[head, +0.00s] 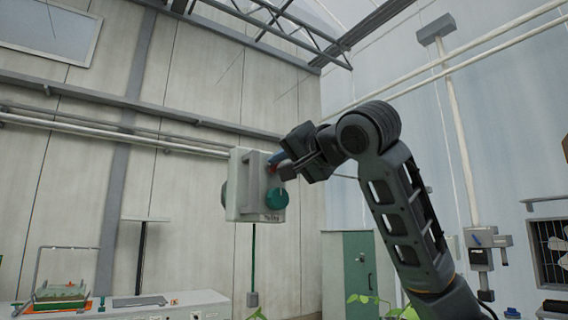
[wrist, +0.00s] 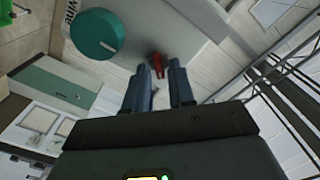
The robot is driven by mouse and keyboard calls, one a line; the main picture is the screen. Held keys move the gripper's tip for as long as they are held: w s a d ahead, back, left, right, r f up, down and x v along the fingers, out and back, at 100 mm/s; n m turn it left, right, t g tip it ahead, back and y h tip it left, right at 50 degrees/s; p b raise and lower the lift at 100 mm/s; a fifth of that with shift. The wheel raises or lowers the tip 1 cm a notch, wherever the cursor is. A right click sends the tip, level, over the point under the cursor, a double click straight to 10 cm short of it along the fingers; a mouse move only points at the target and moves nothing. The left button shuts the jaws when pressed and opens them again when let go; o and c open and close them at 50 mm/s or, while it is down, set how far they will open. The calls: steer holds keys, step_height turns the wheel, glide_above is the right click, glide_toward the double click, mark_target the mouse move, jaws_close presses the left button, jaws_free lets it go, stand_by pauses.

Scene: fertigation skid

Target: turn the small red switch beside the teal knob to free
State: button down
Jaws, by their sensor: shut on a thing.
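A pale grey box (head: 239,190) hangs in the middle of the head view, with a round teal knob (head: 277,198) on its right face. The teal knob also shows at the upper left of the wrist view (wrist: 97,34). The small red switch (wrist: 157,61) sits beside the knob on the same face. My gripper (head: 282,166) reaches the box from the right, just above the knob. In the wrist view its two fingertips (wrist: 160,72) are on either side of the red switch, shut on it. The fingers partly hide the switch in the head view.
A grey upright bar (head: 256,180) stands out from the box close to the gripper. A green cabinet (head: 350,270) stands behind, below my arm. A white bench (head: 170,308) with a tray of plants (head: 62,292) is at lower left. Open air surrounds the box.

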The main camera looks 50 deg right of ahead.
steer(key=shift+f+n, duration=0.1)
steer(key=shift+n, duration=0.3)
steer(key=n, duration=1.2)
steer(key=shift+w+a+n, duration=0.1)
steer(key=shift+a+n, duration=0.25)
steer(key=shift+n, duration=0.05)
steer(key=shift+a+n, duration=0.1)
steer(key=shift+n, duration=2.1)
steer(key=c, duration=1.2)
jaws_free()
steer(key=shift+c, duration=0.2)
